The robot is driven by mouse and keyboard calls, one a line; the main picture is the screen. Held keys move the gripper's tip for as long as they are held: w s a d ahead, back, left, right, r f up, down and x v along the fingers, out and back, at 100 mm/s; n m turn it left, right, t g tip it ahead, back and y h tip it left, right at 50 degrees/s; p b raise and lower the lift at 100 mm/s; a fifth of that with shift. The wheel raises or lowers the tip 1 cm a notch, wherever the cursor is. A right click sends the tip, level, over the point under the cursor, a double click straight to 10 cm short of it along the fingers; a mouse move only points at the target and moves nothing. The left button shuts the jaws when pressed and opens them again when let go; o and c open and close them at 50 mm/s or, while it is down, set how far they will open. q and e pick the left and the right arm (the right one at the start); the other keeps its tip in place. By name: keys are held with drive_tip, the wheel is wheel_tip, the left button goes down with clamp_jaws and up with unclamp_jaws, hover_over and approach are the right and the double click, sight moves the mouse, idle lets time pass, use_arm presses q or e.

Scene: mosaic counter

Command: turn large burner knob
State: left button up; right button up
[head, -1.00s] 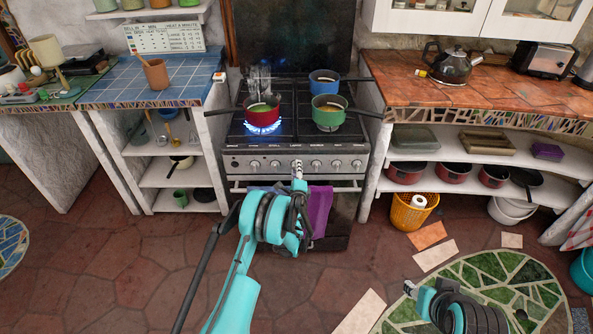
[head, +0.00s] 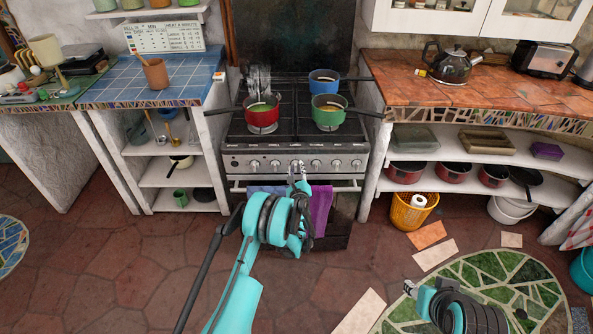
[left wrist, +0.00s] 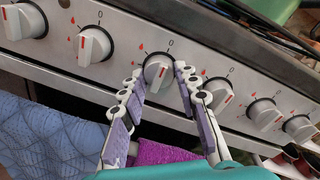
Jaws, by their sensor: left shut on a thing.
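The stove's front panel (head: 240,162) carries a row of white knobs with red marks. My left gripper (head: 297,170) reaches the middle of this row. In the left wrist view its two fingers (left wrist: 159,78) stand on either side of one white knob (left wrist: 157,71) and are shut on it.
A red pot (head: 262,112), a green pot (head: 328,113) and a blue pot (head: 323,82) stand on the stove top. No flame shows under them. A blue cloth and a purple cloth (head: 320,208) hang on the oven handle below my left gripper.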

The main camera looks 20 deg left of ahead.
idle(0.5)
use_arm(q)
drive_tip(key=o, duration=1.2)
drive_tip(key=shift+c, duration=0.2)
